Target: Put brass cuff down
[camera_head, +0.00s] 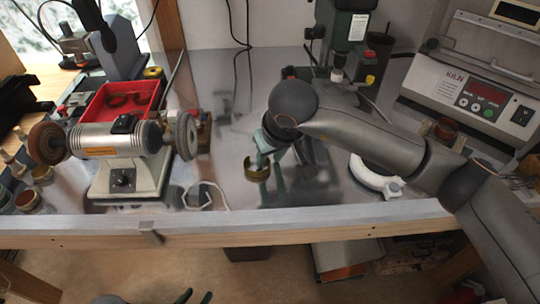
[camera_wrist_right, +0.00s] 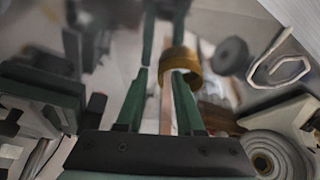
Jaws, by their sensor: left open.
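The brass cuff (camera_head: 257,174), a short golden ring, is low over the metal bench top in the head view; I cannot tell for sure whether it touches the bench. My right gripper (camera_head: 260,157) points down at it. In the right wrist view, the cuff (camera_wrist_right: 193,62) is at the fingertips, around or against the right-hand finger. A gap shows between the two fingers (camera_wrist_right: 161,72), and the left-hand finger is apart from the cuff. My left gripper (camera_head: 194,298) shows only as two spread dark fingertips at the bottom edge, empty, in front of the bench.
A bench grinder (camera_head: 125,140) and a red tray (camera_head: 118,105) stand to the left. A white cable loop (camera_head: 207,196) lies left of the cuff. A white ring-shaped item (camera_head: 374,180) lies to the right. A kiln (camera_head: 475,75) stands at the back right. The bench's front edge is near.

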